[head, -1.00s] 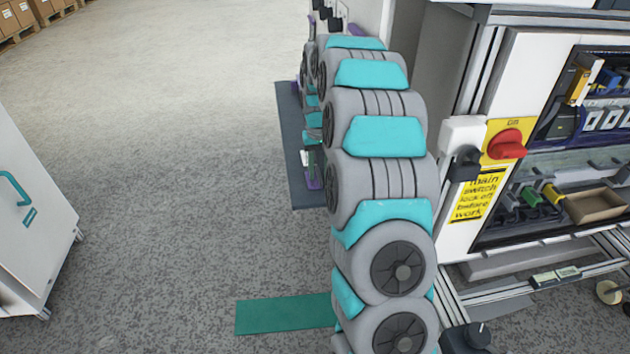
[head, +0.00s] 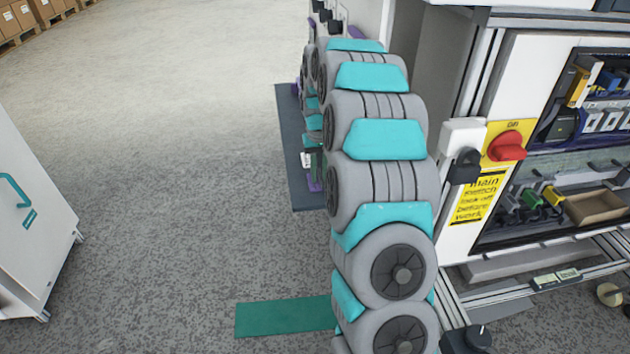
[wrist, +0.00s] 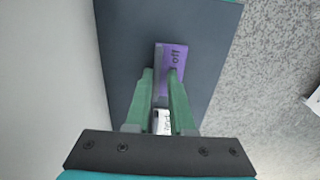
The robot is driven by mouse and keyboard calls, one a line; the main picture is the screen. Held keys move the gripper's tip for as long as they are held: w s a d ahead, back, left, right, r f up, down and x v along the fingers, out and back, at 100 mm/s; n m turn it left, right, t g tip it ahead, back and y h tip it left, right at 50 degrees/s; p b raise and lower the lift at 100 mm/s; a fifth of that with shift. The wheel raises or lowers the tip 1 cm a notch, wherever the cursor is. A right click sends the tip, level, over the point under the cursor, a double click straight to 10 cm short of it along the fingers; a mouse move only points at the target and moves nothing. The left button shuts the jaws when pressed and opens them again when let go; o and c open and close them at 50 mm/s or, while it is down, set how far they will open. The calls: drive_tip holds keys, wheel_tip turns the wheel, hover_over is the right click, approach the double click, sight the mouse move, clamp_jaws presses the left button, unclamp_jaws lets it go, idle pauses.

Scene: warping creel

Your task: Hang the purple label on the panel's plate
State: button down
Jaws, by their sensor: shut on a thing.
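The purple label (wrist: 174,55) shows in the wrist view at my fingertips, with "off" written on it. My gripper (wrist: 161,73) has green fingers, shut on the label. A small white piece with dark letters (wrist: 162,122) sits between the fingers, nearer the palm; whether it belongs to the label is unclear. In the head view my arm hides most of the gripper; a bit of purple (head: 315,183) shows beside it, low on the left. The panel (head: 462,215) stands at the right, well apart from the gripper. Its yellow plate (head: 494,150) carries a red switch.
A yellow notice (head: 477,197) is below the switch, with a black knob-like part (head: 465,166) beside it. A dark mat (head: 293,150) lies under the gripper. A white cabinet (head: 35,220) stands at left.

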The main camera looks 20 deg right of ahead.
idle(0.4)
drive_tip(key=shift+r+p, duration=0.35)
drive_tip(key=shift+r, duration=1.1)
